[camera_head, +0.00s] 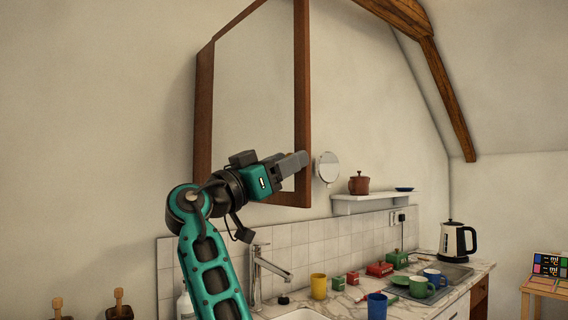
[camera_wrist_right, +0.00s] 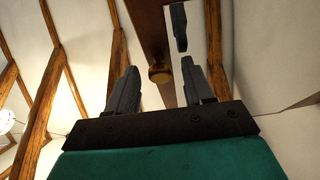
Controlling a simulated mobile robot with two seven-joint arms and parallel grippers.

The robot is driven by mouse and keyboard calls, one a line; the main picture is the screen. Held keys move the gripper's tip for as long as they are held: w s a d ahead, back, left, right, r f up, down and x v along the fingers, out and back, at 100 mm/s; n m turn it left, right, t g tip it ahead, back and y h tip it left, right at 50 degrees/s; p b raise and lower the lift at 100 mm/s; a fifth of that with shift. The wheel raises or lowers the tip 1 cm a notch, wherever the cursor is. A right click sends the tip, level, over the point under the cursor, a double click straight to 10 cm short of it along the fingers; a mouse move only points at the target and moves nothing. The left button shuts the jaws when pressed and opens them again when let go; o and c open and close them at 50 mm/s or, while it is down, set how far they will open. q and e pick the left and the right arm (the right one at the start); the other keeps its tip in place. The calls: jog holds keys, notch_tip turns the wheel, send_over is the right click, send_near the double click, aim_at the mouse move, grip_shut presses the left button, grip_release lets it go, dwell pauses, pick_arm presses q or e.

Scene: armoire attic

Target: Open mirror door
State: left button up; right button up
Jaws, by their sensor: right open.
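The mirror door (camera_head: 255,75) hangs on the wall as a tall pale panel in a brown wooden frame. Whether it stands shut or slightly ajar is hard to tell. My right gripper (camera_head: 297,161) is at the lower part of its right frame edge. In the wrist view my right gripper (camera_wrist_right: 159,67) is open, its fingers on either side of a round wooden knob (camera_wrist_right: 160,74) on the brown frame (camera_wrist_right: 148,30). Contact with the knob cannot be made out. A dark finger-like shape in the pale strip looks like a reflection. My left gripper is not in view.
A round shaving mirror (camera_head: 328,166) and a white shelf (camera_head: 370,203) with a brown pot (camera_head: 358,184) are right of the door. Below are a faucet (camera_head: 266,270), a counter with cups, and a kettle (camera_head: 457,240).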

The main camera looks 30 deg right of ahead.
pick_arm(q)
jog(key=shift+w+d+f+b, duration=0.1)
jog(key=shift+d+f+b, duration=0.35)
jog(key=shift+b, duration=0.5)
pick_arm(e)
jog(key=v, duration=1.3)
jog(key=shift+d+f, duration=0.1)
jog(key=shift+f, duration=0.05)
